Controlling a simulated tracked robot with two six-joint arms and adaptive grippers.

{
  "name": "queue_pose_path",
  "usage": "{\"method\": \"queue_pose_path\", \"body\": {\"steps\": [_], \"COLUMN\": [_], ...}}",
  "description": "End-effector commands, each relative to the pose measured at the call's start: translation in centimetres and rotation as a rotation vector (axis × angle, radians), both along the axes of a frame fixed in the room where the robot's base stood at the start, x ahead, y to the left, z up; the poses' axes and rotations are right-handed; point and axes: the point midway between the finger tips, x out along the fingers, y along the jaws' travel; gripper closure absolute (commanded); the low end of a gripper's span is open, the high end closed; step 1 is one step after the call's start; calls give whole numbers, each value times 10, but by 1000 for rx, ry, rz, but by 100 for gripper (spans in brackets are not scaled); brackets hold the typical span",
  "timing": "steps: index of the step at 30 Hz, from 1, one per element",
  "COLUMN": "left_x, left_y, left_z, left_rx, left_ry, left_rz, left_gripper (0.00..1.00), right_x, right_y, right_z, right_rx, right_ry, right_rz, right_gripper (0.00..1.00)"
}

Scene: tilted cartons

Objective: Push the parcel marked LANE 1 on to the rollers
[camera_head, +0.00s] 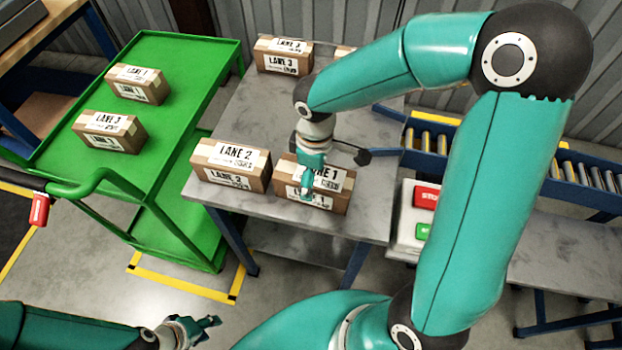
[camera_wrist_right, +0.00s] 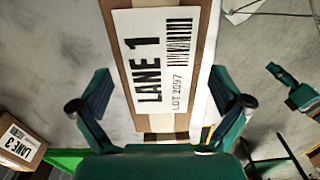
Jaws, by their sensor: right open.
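In the head view, a brown carton marked LANE 1 (camera_head: 335,200) lies at the front of the grey table, partly hidden by my right gripper (camera_head: 308,183). In the right wrist view, the same carton's LANE 1 label (camera_wrist_right: 160,65) lies between the two spread fingers of my right gripper (camera_wrist_right: 160,92), which is open. I cannot tell whether the fingers touch it. The rollers (camera_head: 430,141) are right of the table, partly hidden behind my right arm. My left gripper (camera_head: 208,331) is low in the head view, open and empty, away from the parcels.
A LANE 2 carton (camera_head: 230,164) stands just left of the LANE 1 carton. A LANE 3 carton (camera_head: 284,56) is at the table's back. The green cart (camera_head: 185,75) holds another LANE 1 carton (camera_head: 138,84) and a LANE 3 carton (camera_head: 110,131). A STOP button box (camera_head: 405,228) stands right.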

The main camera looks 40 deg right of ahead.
Motion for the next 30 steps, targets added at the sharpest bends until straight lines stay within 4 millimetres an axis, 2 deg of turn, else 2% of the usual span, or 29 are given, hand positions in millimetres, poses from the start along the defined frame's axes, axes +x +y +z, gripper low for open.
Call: {"method": "queue_pose_path", "body": {"steps": [3, 19, 30], "left_x": [0, 0, 0], "left_y": [0, 0, 0], "left_z": [0, 0, 6], "left_rx": [0, 0, 0], "left_ry": [0, 0, 0], "left_rz": [0, 0, 0], "left_gripper": [60, 60, 60], "right_x": [0, 0, 12], "right_y": [0, 0, -13], "right_z": [0, 0, 2], "right_rx": [0, 0, 0], "right_ry": [0, 0, 0], "right_rz": [0, 0, 3], "right_gripper": [1, 45, 45]}}
